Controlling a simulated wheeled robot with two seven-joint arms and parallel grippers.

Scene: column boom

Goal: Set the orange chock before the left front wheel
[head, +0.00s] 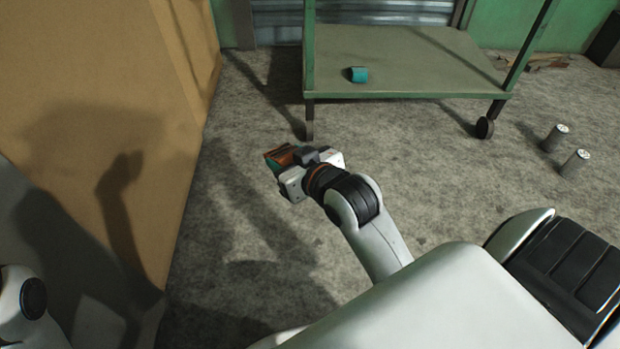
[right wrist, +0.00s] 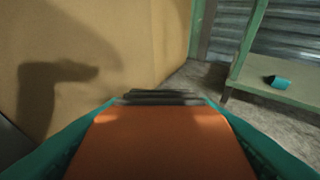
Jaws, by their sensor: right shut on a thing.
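My right gripper (head: 292,166) is shut on the orange chock (head: 279,157), which has teal sides. It holds the chock in front of the green cart and a little left of its left front wheel (head: 309,128). From above I cannot tell whether the chock touches the floor. In the right wrist view the chock's orange face (right wrist: 160,140) fills the lower middle, with teal along both sides. That view does not show the wheel clearly. My left gripper is out of view.
The green cart (head: 400,95) carries a small teal block (head: 358,75) on its shelf. Its right front wheel (head: 484,128) stands clear. A large tan box (head: 100,90) is close on the left. Two pale cans (head: 555,137) (head: 575,163) stand at the right. Floor before the cart is bare.

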